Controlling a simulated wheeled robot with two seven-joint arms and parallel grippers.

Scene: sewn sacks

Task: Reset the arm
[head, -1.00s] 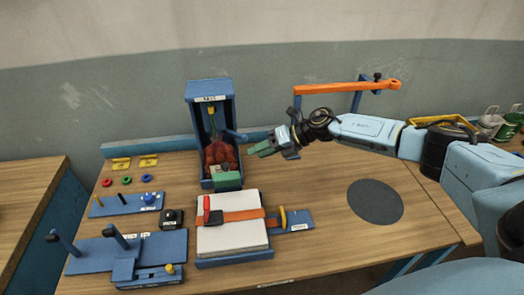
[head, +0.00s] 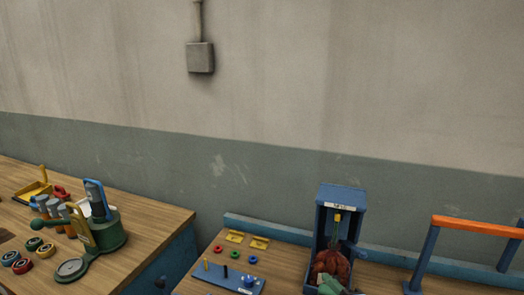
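Neither of my grippers shows in the head view, and no part of my arms can be made out. A blue upright box (head: 323,222) with a label on top stands at the lower right. A dark red sack (head: 332,263) sits inside it. A green block (head: 331,285) shows in front of the sack, cut by the bottom edge. A small dark blue lever (head: 356,251) sticks out at the box's right side.
An orange bar (head: 475,226) on blue posts stands at right. A blue peg board (head: 228,279) and small coloured rings lie left of the box. The left bench (head: 125,191) carries a green press (head: 105,236) and several rollers. A gap separates the benches.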

